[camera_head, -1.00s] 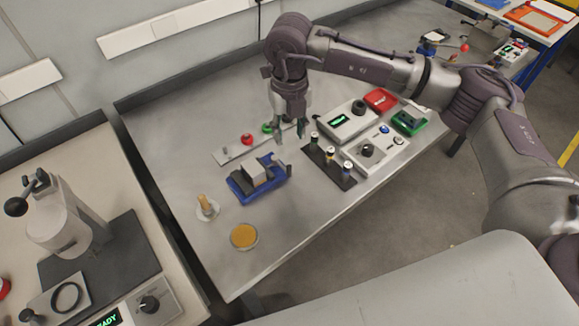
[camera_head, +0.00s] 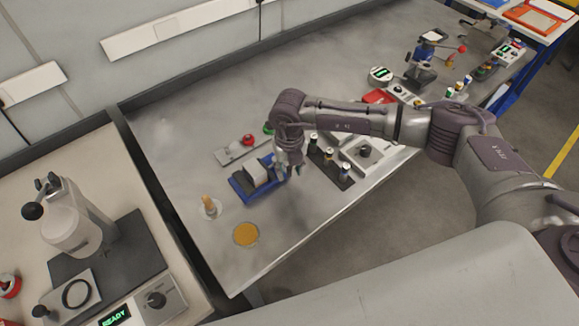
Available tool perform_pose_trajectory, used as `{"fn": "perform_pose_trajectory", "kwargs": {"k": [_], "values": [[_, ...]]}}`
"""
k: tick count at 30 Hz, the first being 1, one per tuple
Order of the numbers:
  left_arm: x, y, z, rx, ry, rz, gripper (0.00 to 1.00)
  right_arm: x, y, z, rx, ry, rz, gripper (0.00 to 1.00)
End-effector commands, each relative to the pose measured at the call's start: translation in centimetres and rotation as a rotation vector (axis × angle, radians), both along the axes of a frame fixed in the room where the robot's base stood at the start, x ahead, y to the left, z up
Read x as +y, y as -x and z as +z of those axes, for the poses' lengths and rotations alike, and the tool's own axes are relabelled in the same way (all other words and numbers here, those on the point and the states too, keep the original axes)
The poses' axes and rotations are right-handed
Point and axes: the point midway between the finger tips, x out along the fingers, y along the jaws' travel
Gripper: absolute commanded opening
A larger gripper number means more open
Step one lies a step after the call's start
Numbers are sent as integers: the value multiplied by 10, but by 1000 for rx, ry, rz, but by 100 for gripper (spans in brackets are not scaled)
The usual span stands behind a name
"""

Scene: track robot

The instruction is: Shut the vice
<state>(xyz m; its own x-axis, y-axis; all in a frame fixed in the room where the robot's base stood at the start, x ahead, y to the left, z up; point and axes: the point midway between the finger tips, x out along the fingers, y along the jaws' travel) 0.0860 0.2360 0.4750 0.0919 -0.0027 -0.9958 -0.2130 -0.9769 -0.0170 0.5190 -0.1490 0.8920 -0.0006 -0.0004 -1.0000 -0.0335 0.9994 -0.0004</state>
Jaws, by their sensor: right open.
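The vice (camera_head: 243,188) is blue, with a grey block-like part (camera_head: 256,173) on top, and stands on the grey workbench. My right gripper (camera_head: 291,171) is open, pointing down just right of the vice, at the end where its screw and handle side lies. The gripper and wrist partly cover that end, so I cannot tell whether a finger touches it. I cannot make out how wide the vice's jaws stand apart. My left gripper is not in view.
A button strip (camera_head: 235,153) lies behind the vice. A peg stand (camera_head: 210,208) and an orange disc (camera_head: 246,234) are in front.

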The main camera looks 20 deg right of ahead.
Motion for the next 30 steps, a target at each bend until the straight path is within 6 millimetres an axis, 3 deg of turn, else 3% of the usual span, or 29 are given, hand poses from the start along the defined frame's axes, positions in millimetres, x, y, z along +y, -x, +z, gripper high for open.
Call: {"fn": "perform_pose_trajectory", "kwargs": {"k": [5, 13, 30], "values": [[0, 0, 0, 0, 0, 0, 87, 0, 0, 0, 0, 0, 0, 41], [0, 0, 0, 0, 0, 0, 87, 0, 0, 0, 0, -1, 0, 0], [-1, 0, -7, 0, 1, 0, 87, -3, -2, 0, -3, 1, 41, 0]]}}
